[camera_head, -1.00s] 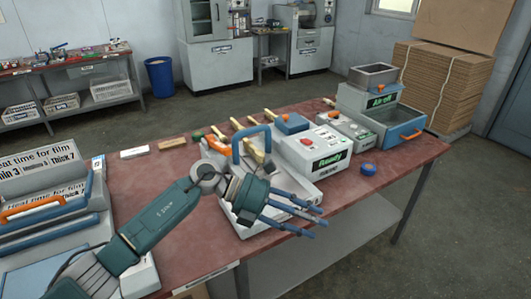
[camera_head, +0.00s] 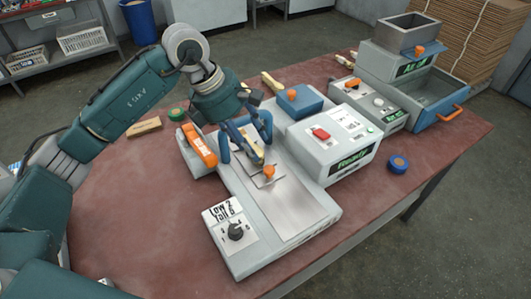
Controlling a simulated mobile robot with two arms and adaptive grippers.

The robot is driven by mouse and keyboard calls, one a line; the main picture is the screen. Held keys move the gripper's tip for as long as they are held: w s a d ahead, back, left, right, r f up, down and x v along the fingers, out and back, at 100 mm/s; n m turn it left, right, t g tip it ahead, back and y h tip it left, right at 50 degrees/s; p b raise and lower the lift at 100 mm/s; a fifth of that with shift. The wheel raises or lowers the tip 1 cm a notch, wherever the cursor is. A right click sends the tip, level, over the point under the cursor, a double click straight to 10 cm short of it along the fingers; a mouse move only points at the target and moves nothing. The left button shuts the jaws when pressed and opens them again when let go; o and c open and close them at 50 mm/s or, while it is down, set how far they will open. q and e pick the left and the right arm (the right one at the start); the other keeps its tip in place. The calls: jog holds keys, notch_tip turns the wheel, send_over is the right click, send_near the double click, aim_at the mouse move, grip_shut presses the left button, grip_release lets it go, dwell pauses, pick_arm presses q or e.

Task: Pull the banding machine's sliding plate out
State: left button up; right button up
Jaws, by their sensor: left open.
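The banding machine (camera_head: 258,245) is a pale grey unit in the middle of the table, with a dial at its front left. A light metal plate with an orange knob (camera_head: 269,171) lies on its bed, and a bare steel surface (camera_head: 305,205) stretches to the front right. My left gripper (camera_head: 262,150) points down over the plate, just behind the knob. Its blue fingers are open and partly hide the plate's rear. A wooden piece shows between or behind the fingers; I cannot tell whether they touch it. My right gripper is not in view.
A control box (camera_head: 350,160) with a red button and "Ready" display stands right of the bed. An orange-handled part (camera_head: 200,148) is at the left. A blue tape roll (camera_head: 398,163) lies at right. The table's front left (camera_head: 140,215) is clear.

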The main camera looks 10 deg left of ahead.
pick_arm(q)
jog(key=p, duration=0.1)
send_over(268, 169)
jog(key=s+a, duration=0.1)
jog(key=a, duration=0.1)
notch_tip(268, 169, down, 4)
jog(key=shift+s+a+f, duration=0.1)
jog(key=shift+s, duration=0.05)
jog(key=x, duration=0.3)
jog(key=shift+p, duration=0.3)
jog(key=shift+x, duration=1.2)
jog(key=shift+c, duration=1.3)
grip_shut()
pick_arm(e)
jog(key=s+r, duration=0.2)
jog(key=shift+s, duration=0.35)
